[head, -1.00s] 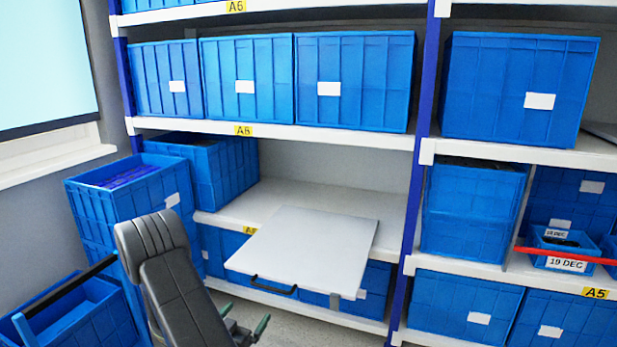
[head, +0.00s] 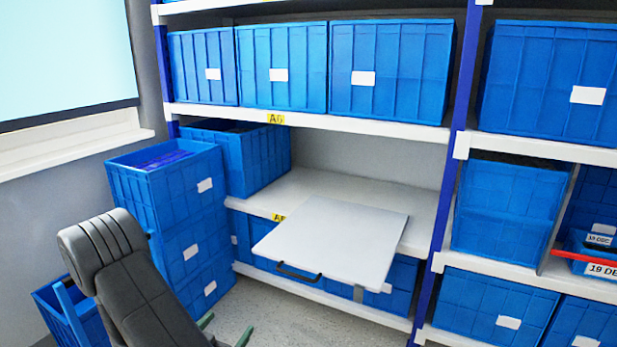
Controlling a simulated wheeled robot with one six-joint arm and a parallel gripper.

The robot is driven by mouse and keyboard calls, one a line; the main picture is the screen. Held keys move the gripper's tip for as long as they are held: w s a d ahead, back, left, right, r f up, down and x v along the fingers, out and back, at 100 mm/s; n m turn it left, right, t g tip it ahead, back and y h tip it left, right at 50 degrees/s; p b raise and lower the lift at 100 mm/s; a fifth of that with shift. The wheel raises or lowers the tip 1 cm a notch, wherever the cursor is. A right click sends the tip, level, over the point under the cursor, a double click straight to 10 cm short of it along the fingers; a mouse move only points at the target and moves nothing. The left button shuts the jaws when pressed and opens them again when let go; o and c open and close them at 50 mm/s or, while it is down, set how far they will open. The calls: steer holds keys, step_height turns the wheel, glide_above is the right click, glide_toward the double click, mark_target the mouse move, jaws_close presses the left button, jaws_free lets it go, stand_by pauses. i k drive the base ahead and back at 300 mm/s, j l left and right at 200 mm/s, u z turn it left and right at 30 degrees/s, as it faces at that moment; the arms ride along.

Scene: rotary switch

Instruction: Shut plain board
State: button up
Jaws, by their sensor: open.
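The plain board (head: 335,237) is a flat white panel on the middle shelf of the rack. It sticks out well past the shelf's front edge, and a black handle (head: 298,272) is fixed at its front edge. The back part of the board lies over the white shelf surface.
Blue bins fill the shelves above and below the board. A red bar (head: 590,262) shows at the right. Grey floor is free before the board.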

mark_target(356, 245)
steer(key=u, duration=2.55)
steer(key=i+l, duration=0.25)
steer(key=l, duration=0.15)
steer(key=i+l, duration=0.3)
steer(key=l, duration=0.15)
steer(key=i+l+u, duration=0.1)
steer(key=i+l, duration=0.15)
steer(key=l, duration=0.15)
steer(key=i+l, duration=0.3)
steer(key=l, duration=0.15)
steer(key=k+l+u, duration=0.1)
steer(key=l, duration=0.1)
